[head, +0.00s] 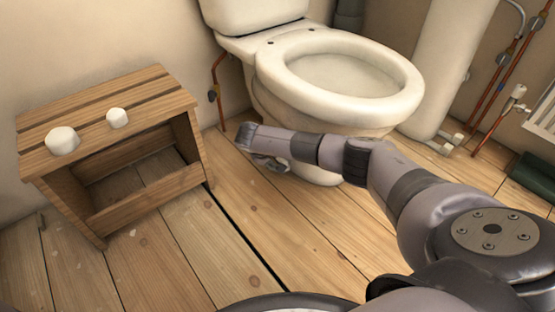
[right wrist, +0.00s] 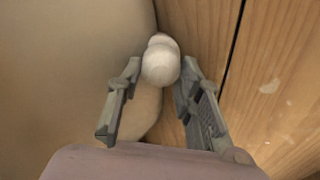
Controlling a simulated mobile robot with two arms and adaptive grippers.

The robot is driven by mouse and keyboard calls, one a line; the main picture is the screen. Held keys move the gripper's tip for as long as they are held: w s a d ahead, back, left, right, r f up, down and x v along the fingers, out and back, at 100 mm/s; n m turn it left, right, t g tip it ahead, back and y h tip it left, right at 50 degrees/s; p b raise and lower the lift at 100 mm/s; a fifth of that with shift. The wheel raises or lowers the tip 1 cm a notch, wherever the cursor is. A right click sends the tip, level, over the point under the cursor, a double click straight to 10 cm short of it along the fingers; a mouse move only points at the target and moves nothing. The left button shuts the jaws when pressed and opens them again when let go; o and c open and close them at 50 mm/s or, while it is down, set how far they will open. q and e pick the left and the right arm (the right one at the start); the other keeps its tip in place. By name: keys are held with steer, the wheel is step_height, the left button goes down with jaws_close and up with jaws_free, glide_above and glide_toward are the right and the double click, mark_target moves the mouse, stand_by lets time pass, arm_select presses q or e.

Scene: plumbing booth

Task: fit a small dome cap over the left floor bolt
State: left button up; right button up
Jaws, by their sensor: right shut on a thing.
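My right gripper (head: 264,163) is low beside the left side of the toilet foot, just above the floor. In the right wrist view its two fingers (right wrist: 161,70) are shut on a small white dome cap (right wrist: 160,67). Another pale rounded piece (right wrist: 161,40) shows just beyond the cap; I cannot tell whether they touch. The left floor bolt cannot be made out. The toilet (head: 340,85) stands against the back wall, and its pale foot fills the left of the right wrist view (right wrist: 75,75). My left gripper is out of view.
A wooden stool (head: 110,95) at left carries two white caps, a larger one (head: 62,140) and a smaller one (head: 117,118). The plank floor in front is clear.

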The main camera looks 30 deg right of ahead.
steer(key=shift+d+f, duration=0.1)
steer(key=shift+d, duration=0.25)
steer(key=shift+c, duration=0.2)
steer(key=o, duration=0.9)
steer(key=shift+a, duration=0.1)
steer(key=v, duration=0.4)
steer(key=shift+a+r, duration=0.1)
steer(key=shift+r, duration=0.1)
steer(key=s+a, duration=0.1)
steer(key=a, duration=0.3)
steer(key=s+a, duration=0.1)
steer(key=a, duration=0.2)
steer(key=s+a, duration=0.2)
steer(key=a, duration=0.2)
steer(key=shift+a+r, duration=0.15)
steer(key=shift+a, duration=0.25)
